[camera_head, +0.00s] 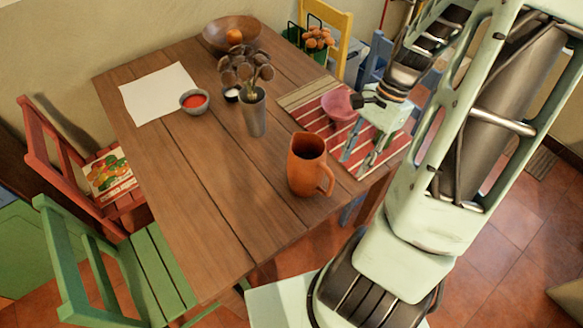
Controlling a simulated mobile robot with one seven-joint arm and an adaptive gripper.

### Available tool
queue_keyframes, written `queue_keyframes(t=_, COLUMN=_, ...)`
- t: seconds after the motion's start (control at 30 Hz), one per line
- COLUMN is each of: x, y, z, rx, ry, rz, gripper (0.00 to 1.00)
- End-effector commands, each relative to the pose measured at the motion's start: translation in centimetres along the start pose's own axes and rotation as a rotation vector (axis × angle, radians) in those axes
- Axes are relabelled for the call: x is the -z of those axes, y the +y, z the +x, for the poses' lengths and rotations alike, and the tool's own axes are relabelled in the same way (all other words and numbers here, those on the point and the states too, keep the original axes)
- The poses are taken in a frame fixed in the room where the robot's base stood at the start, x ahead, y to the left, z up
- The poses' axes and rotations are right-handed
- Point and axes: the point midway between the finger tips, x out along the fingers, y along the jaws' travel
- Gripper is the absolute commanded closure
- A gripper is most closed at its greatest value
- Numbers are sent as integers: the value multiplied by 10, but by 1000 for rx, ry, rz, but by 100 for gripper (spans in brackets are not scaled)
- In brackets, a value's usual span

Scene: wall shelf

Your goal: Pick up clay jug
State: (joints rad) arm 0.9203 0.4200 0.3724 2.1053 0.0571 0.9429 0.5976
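The clay jug (306,165) is orange-brown and stands upright near the right front edge of the wooden table (185,150). Its handle is on its right side, toward my gripper. My gripper (354,165) is to the right of the jug and points down over the table's right side. Its fingers look spread apart, with nothing seen between them. A gap shows between the fingers and the jug's handle. The fingertips' height above the table is hard to judge.
A grey metal vase (254,113) with dark dried flowers stands behind the jug. A pink bowl (340,104) sits on a red striped mat (315,118) beside my gripper. A small bowl of red sauce (194,101), white paper (157,94) and wooden bowl (231,35) are farther back. The front left tabletop is clear.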

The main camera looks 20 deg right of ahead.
Motion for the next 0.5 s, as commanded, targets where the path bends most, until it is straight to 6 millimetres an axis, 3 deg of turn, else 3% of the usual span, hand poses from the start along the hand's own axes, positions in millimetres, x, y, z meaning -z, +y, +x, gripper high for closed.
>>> queue_keyframes(t=0.17, x=-6, y=-2, z=9, rx=28, ry=-41, rz=24, gripper=69)
queue_keyframes(t=0.5, x=-8, y=-4, z=56, rx=28, ry=-40, rz=23, gripper=69)
